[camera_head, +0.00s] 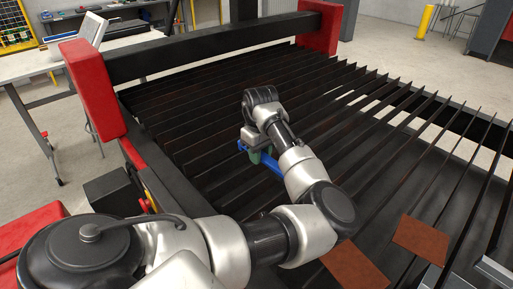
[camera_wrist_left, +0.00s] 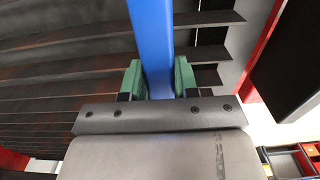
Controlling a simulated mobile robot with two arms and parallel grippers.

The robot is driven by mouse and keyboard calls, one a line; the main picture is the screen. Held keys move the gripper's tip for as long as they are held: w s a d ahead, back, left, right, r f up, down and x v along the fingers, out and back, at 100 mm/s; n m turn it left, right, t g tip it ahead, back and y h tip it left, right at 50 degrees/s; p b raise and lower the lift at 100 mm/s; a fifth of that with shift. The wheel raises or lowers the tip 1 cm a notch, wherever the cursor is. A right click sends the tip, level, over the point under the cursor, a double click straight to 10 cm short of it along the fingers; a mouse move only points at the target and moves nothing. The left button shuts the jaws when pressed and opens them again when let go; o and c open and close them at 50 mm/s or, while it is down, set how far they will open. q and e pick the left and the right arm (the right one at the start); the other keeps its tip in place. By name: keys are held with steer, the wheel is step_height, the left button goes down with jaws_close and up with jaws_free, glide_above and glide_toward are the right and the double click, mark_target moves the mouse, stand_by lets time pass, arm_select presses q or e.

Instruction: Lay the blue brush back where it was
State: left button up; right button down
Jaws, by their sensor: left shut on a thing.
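The blue brush (camera_head: 271,164) is partly hidden behind my left wrist in the head view; only short blue parts of it show. In the left wrist view its straight blue handle (camera_wrist_left: 152,40) runs up from between the fingers and out of the top edge. My left gripper (camera_head: 256,156) is shut on the handle, with a green finger on each side of it in the left wrist view (camera_wrist_left: 158,78). The brush is over the dark slatted bed (camera_head: 220,100); I cannot tell how high. The bristles cannot be made out. My right gripper is not in view.
Two rusty plates (camera_head: 421,238) lie on the slats at the lower right. Red end blocks (camera_head: 92,90) and a dark beam (camera_head: 200,52) border the bed at the left and back. A white table (camera_head: 30,65) stands at the left. Slats at the back right are bare.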

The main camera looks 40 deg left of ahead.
arm_select(q)
steer(key=b, duration=0.7)
glide_above(259, 183)
step_height(259, 183, down, 6)
steer(key=shift+w+f, duration=0.1)
steer(key=shift+f, duration=1.05)
steer(key=o, duration=1.1)
